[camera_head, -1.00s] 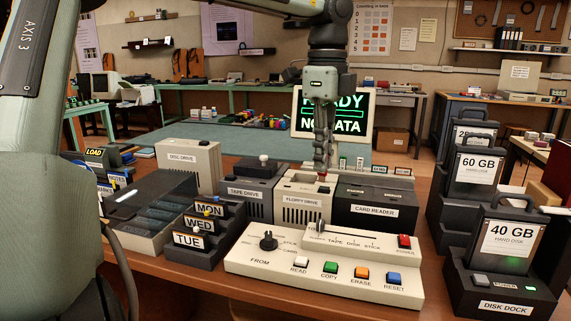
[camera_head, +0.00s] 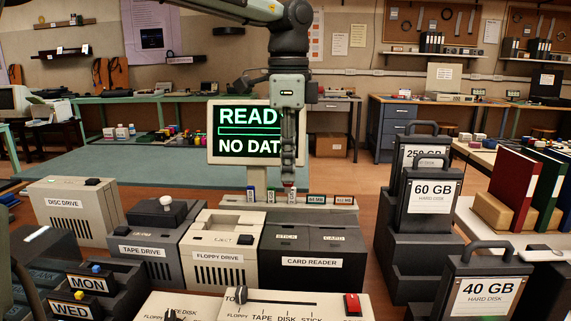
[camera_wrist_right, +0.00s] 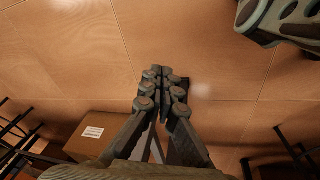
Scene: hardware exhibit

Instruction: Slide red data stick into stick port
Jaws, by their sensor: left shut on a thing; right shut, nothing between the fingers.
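My left gripper (camera_head: 289,172) points down behind the drives, in front of the monitor. It is shut on the red data stick (camera_head: 290,194), which shows as a small pale and red piece below the fingertips. The stick is at the row of small sticks behind the card reader; I cannot tell if it touches the rack. The card reader (camera_head: 312,262) is a dark box in front, with its port marked STICK (camera_head: 285,237) on top at the left. My right gripper (camera_wrist_right: 161,75) is shut and empty above the floor in the right wrist view.
Two more sticks (camera_head: 251,194) (camera_head: 271,194) stand left of the red one. The floppy drive (camera_head: 218,255) is left of the card reader, hard disks (camera_head: 432,195) to its right. The control console (camera_head: 290,305) is in front. The monitor (camera_head: 228,155) stands behind.

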